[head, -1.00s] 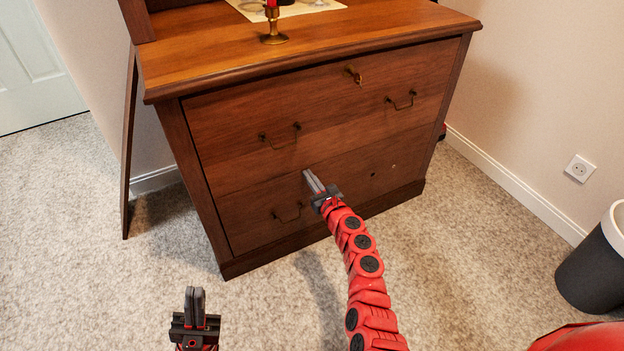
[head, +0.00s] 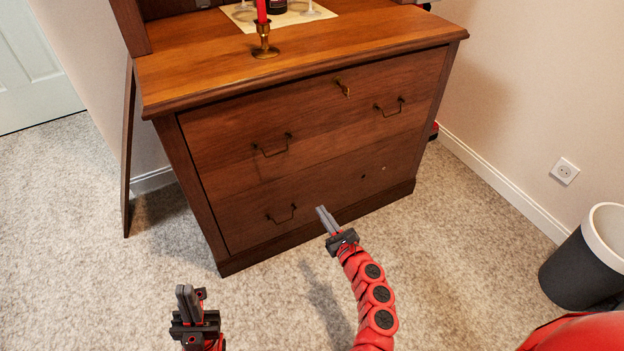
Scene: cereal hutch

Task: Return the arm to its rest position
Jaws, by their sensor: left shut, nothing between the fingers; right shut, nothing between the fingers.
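My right gripper (head: 328,221) is shut and empty, in front of the lower drawer of the wooden hutch (head: 310,149). Its red arm comes up from the bottom centre. My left gripper (head: 186,297) is shut and empty, low at the lower left above the carpet, with its fingers pointing up in the picture. Neither gripper holds anything. The hutch's two drawers look closed. The upper one has two handles and a brass key (head: 342,87); the lower one shows one handle (head: 281,214) at its left and small holes at its right.
A candlestick with a red candle (head: 264,38) stands on the hutch top, near a cream mat (head: 243,17) with items on it. A dark bin with a white rim (head: 583,267) stands at the right. A wall socket (head: 565,171) is above it. The carpet in front is clear.

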